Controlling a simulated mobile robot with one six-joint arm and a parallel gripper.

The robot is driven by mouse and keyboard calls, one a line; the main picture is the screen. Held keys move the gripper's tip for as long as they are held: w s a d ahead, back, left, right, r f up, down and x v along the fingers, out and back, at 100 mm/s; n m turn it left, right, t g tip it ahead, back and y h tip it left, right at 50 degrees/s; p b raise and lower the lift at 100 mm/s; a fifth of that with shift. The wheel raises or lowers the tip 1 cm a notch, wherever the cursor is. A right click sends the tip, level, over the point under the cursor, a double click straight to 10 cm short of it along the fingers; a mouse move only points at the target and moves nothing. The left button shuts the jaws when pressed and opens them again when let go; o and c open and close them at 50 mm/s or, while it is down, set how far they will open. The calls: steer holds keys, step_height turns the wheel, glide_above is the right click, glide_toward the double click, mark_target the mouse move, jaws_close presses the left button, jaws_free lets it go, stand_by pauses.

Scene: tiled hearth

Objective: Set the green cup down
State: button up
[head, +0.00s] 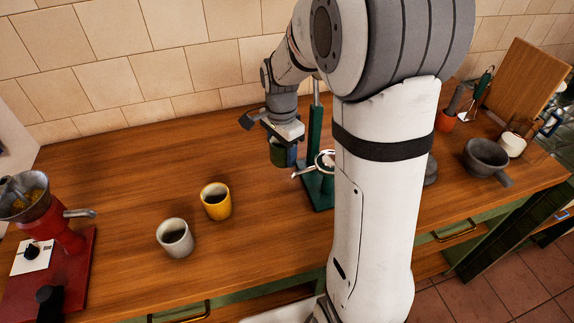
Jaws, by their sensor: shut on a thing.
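The green cup (277,153) is dark green and hangs at my gripper (272,130), in front of the tiled wall and above the back of the wooden counter (120,175). My gripper is shut on it. My arm and gripper hide its upper part. I cannot tell how far its base is from the counter. A green stand (320,192) with a metal handled piece stands just right of the cup, partly behind my arm.
A yellow cup (216,201) and a pale grey cup (175,238) stand left of my arm. A red grinder (60,255) is at the far left. A dark grey pan (485,158) and a cutting board (522,85) are at right. The counter's back left is clear.

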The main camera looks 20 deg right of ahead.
mark_target(282, 176)
steer(key=shift+f, duration=2.95)
steer(key=shift+f, duration=0.2)
steer(key=o, duration=1.1)
steer(key=shift+c, duration=0.2)
steer(key=shift+r, duration=0.15)
